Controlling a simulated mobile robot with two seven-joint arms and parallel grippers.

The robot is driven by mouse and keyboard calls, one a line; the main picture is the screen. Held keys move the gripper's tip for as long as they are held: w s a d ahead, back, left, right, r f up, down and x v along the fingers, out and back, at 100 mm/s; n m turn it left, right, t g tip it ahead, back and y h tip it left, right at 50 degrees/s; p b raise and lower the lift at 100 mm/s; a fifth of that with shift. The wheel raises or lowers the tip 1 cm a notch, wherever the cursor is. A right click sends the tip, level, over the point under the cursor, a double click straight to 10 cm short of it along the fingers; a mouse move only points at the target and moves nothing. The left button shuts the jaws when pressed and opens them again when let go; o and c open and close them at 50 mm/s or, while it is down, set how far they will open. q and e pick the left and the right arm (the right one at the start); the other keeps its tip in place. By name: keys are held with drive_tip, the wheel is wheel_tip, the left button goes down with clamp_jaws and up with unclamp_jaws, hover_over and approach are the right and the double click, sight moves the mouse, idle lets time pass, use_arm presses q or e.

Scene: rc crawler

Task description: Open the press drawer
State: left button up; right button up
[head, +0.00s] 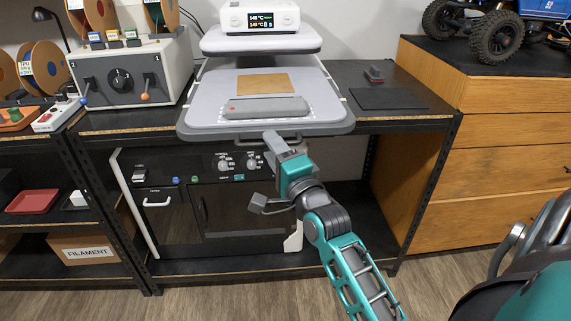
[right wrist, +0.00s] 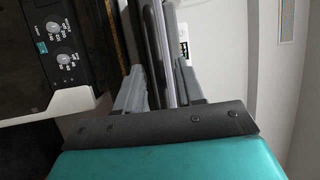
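The heat press has a white control box (head: 259,17) above a pale upper plate (head: 260,39). Its grey drawer (head: 205,115) sticks out at the front, well forward of the upper plate. A tan sheet and a grey pad lie on it. A dark bar handle (head: 294,138) runs along its front edge. My right gripper (head: 272,140) is at this handle. In the right wrist view its two fingers (right wrist: 158,82) stand on either side of the bar (right wrist: 160,45) and look closed on it; the contact itself is partly hidden. My left gripper is not in view.
The press stands on a dark bench (head: 400,110) over a black machine with knobs (head: 245,165). A grey control box with levers (head: 130,75) is at left. A wooden cabinet (head: 510,165) carrying the crawler (head: 497,38) is at right. The floor in front is mostly clear.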

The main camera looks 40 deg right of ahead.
drive_tip(key=v, duration=1.2)
drive_tip(key=shift+s+b, duration=0.25)
drive_tip(key=shift+b, duration=0.2)
drive_tip(key=shift+f, duration=0.1)
drive_tip(key=s+a+f+n+g+y, duration=0.2)
drive_tip(key=a+f+n, duration=0.4)
drive_tip(key=f+n, duration=0.4)
drive_tip(key=s+a+f+n+g+y, duration=0.3)
drive_tip(key=f+n+g, duration=0.4)
drive_tip(key=f+n, duration=0.4)
wheel_tip(320, 180, down, 4)
drive_tip(key=s+a, duration=0.1)
drive_tip(key=a, duration=0.1)
drive_tip(key=shift+a+n+p, duration=0.3)
drive_tip(key=shift+a, duration=0.05)
drive_tip(key=shift+r, duration=0.1)
